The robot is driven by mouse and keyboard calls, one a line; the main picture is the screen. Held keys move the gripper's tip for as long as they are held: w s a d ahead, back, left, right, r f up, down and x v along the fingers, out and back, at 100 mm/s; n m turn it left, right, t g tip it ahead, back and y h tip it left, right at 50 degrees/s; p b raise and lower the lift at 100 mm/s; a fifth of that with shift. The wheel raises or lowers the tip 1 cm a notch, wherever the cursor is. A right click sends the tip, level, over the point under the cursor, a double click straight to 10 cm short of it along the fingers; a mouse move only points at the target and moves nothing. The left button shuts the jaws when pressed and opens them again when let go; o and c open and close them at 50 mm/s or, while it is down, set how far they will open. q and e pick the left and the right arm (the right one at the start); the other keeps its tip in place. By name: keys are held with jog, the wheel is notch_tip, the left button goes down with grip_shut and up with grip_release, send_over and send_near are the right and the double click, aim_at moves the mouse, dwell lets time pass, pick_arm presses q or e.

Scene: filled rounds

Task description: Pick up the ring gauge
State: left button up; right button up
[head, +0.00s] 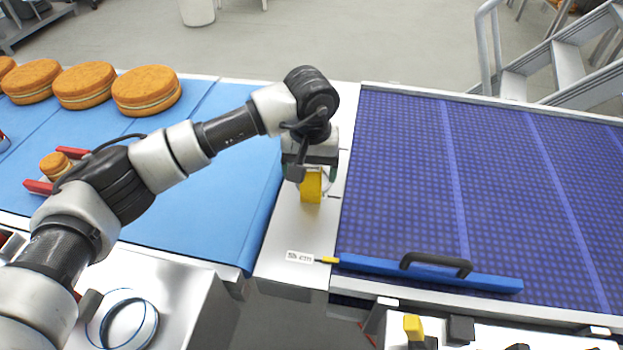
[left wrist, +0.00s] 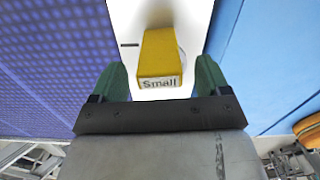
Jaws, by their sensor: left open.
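A yellow block-shaped handle (head: 311,187) stands on the pale strip between the two belts, with a thin curved edge beside it; I take it for the ring gauge's handle. My left gripper (head: 312,172) is above the strip, pointing down at the handle. Its green fingertips (left wrist: 160,78) are apart, one on each side of the handle, with gaps showing. My right gripper is out of view.
A blue bar (head: 440,274) with a black handle and white tag lies along the purple belt's (head: 400,180) near edge. Large filled rounds (head: 146,91) sit on the blue belt (head: 225,190). A blue-edged white ring (head: 122,322) lies on the lower-left bench.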

aim_at(311, 191)
pick_arm(q)
jog(key=shift+f, duration=1.4)
jog(key=c, duration=1)
jog(key=shift+r, duration=0.1)
